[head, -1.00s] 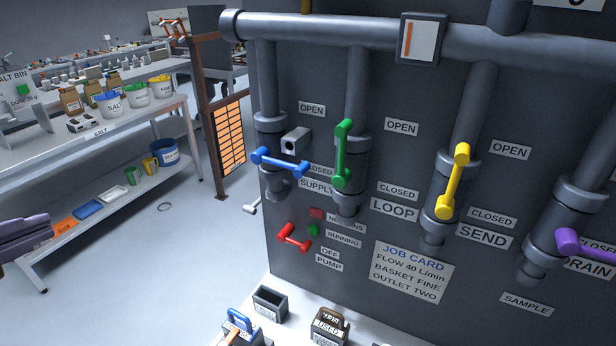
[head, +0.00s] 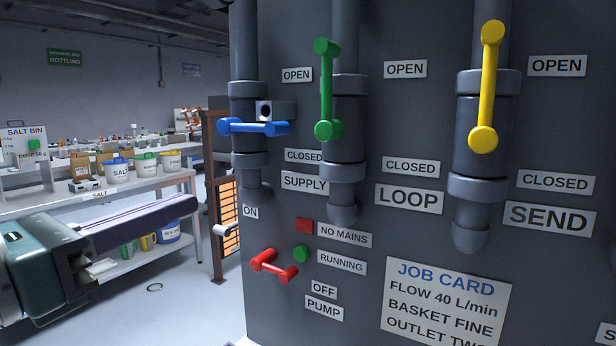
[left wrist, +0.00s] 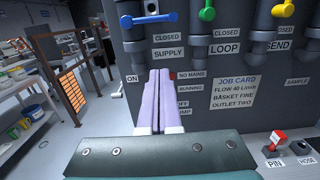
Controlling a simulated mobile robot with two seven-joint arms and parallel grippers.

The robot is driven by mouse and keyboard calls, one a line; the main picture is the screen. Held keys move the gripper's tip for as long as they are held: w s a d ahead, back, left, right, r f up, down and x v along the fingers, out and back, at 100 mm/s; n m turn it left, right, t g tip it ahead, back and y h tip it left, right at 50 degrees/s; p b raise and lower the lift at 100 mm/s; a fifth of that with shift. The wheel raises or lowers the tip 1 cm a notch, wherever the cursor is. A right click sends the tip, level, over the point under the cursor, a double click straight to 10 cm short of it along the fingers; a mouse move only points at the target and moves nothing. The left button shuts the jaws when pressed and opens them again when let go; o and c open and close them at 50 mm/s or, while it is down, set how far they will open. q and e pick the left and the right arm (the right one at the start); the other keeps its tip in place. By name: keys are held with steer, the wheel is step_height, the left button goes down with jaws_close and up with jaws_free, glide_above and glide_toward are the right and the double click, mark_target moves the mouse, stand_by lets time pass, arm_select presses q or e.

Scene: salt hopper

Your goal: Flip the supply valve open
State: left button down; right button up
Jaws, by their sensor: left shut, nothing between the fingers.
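The supply valve's blue handle (head: 254,128) lies level across its pipe, above the SUPPLY label (head: 304,182). It also shows at the top of the left wrist view (left wrist: 149,19). My left gripper (head: 195,204) has purple fingers, pressed together and empty. In the head view it is left of and below the blue handle, apart from it. In the left wrist view the fingertips (left wrist: 159,73) point at the panel, below the SUPPLY label in the picture. My right gripper is out of view.
The green loop handle (head: 327,90) and yellow send handle (head: 487,87) stand upright. A red pump handle (head: 273,265) and a small pale lever (head: 225,230) are lower on the panel (head: 450,235).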

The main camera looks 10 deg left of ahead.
mark_target(254, 127)
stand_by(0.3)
arm_select(q)
steer(key=shift+w+d+r+p, duration=0.7)
steer(key=shift+w+p, duration=0.25)
steer(key=shift+w, duration=0.75)
steer(key=shift+w+d+r+p, duration=0.55)
steer(key=shift+w+r+p, duration=0.35)
steer(key=shift+w, duration=0.75)
steer(key=shift+w+d+r+p, duration=0.65)
steer(key=shift+w+p, duration=0.35)
steer(key=shift+w, duration=0.7)
